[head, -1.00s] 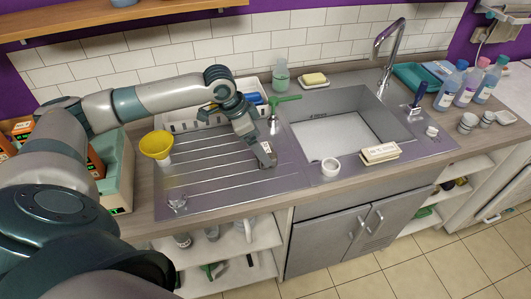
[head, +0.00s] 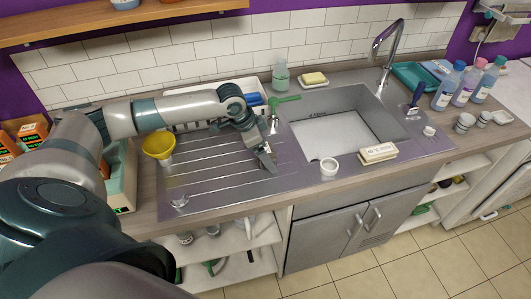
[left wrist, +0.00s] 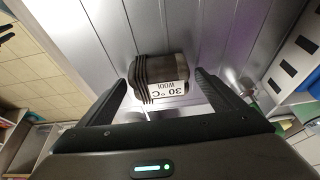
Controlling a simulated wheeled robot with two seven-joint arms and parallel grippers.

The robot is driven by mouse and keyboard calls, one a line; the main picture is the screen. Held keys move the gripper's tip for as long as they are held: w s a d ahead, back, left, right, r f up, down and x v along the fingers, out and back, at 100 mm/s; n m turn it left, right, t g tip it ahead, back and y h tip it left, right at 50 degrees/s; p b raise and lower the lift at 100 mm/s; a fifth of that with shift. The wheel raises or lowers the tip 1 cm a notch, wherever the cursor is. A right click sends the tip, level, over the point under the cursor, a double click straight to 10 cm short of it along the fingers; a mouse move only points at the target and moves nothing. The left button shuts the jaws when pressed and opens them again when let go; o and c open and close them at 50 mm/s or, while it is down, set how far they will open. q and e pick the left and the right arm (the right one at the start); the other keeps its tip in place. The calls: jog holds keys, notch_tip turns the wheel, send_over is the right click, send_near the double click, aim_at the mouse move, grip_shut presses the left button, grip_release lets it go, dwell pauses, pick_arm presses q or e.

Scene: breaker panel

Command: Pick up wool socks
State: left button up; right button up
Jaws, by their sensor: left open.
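The wool socks (left wrist: 160,73) are a dark grey folded bundle with a white label reading "30 °C WOOL". In the left wrist view they lie on the ribbed metal drainboard, between and just beyond the fingertips of my left gripper (left wrist: 160,88). The fingers are spread, one on each side, with gaps to the socks. In the head view my left gripper (head: 266,158) is low over the right part of the drainboard (head: 215,185). There the socks are hidden or too small to tell apart from the gripper. My right gripper does not show.
A yellow funnel (head: 158,145) stands at the drainboard's left. The sink basin (head: 345,135) is to the right, with a white cup (head: 330,167) and a labelled block (head: 378,153) on its front rim. A white rack (head: 190,120) and a green-handled brush (head: 284,99) are behind.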

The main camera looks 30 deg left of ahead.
aim_at(270, 149)
pick_arm(q)
jog(key=shift+c, duration=0.5)
jog(key=c, duration=1.1)
jog(key=shift+o, duration=0.2)
jog(key=shift+r+b, duration=0.3)
jog(key=shift+r, duration=0.15)
notch_tip(270, 149, up, 3)
jog(key=shift+s+d+r+b, duration=0.1)
jog(key=shift+b, duration=0.75)
jog(key=s+d+r+b, duration=0.3)
jog(key=s+d+r, duration=0.4)
jog(key=s, duration=0.1)
jog(key=shift+s+d, duration=0.25)
jog(key=shift+d, duration=0.05)
